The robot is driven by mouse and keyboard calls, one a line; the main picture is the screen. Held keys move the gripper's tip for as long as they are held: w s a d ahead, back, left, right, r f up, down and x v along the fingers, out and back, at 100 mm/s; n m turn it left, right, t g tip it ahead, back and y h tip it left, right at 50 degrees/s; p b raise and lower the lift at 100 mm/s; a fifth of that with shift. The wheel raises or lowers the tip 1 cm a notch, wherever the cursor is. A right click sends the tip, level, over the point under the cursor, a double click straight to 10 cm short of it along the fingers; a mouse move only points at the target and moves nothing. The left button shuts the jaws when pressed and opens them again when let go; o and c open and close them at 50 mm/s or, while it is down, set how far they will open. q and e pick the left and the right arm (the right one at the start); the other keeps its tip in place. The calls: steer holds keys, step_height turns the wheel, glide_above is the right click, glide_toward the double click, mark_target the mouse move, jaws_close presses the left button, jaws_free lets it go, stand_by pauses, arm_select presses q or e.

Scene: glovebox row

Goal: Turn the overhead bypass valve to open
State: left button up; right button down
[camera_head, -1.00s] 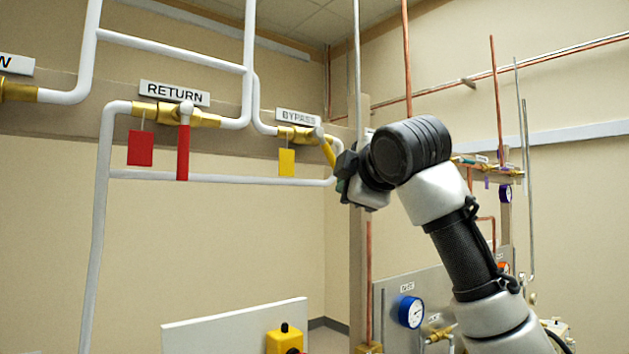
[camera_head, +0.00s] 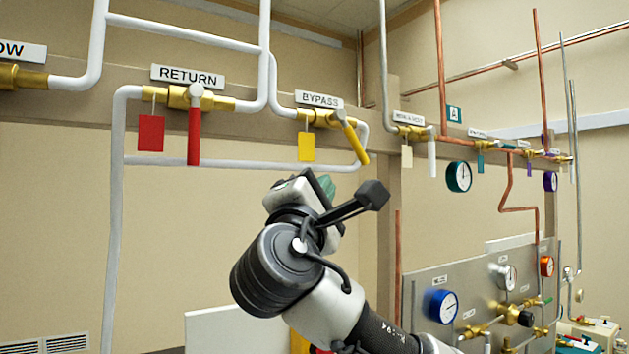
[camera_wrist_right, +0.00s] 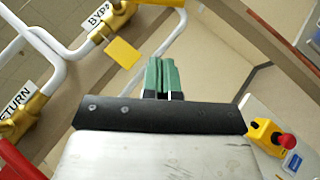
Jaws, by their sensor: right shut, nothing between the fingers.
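The brass bypass valve (camera_head: 322,117) sits on the overhead white pipe under the BYPASS label (camera_head: 320,99). Its yellow handle (camera_head: 356,144) slants down to the right, neither in line with the pipe nor straight down. A yellow tag (camera_head: 306,147) hangs from the valve; the tag (camera_wrist_right: 122,53) and valve (camera_wrist_right: 116,17) also show at upper left in the right wrist view. My right gripper (camera_head: 328,183) is below the handle, apart from it. Its green fingers (camera_wrist_right: 162,75) are shut together with nothing between them. My left gripper is not in view.
The RETURN valve (camera_head: 188,97) with its red handle (camera_head: 194,137) is left of the bypass valve. A valve with a white handle (camera_head: 431,157) is to its right. A gauge panel (camera_head: 475,300) stands lower right. A yellow box with a red button (camera_wrist_right: 270,137) shows in the wrist view.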

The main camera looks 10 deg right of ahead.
mark_target(352, 138)
steer(key=w+d+r+p, duration=0.4)
steer(key=d+p, duration=0.1)
steer(key=shift+d+r, duration=0.3)
steer(key=shift+d, duration=0.05)
steer(key=shift+a, duration=0.1)
